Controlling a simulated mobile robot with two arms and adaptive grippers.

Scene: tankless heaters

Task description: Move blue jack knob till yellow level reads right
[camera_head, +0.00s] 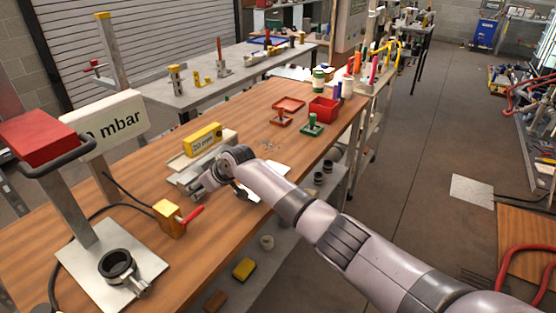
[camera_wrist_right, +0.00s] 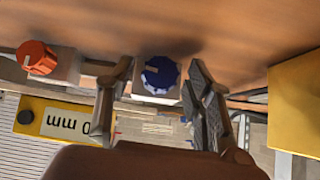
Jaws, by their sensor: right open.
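The blue jack knob (camera_wrist_right: 162,74) sits on a pale block in the right wrist view. My right gripper (camera_wrist_right: 161,90) is open, with one finger on each side of the knob; I cannot tell whether either finger touches it. In the head view the right gripper (camera_head: 200,190) is at the front of the jack, and the knob is hidden there. The yellow level (camera_head: 203,139) rests on top of the jack with a display that seems to read "20 mm". It also shows upside down in the wrist view (camera_wrist_right: 55,119), partly covered. My left gripper is not in view.
An orange-red knob (camera_wrist_right: 37,57) is left of the blue one in the wrist view. A yellow box with a red lever (camera_head: 171,217) stands close by on the wooden bench (camera_head: 55,233). A mbar display stand (camera_head: 110,122) is at the left. Red bins (camera_head: 323,108) lie farther back.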

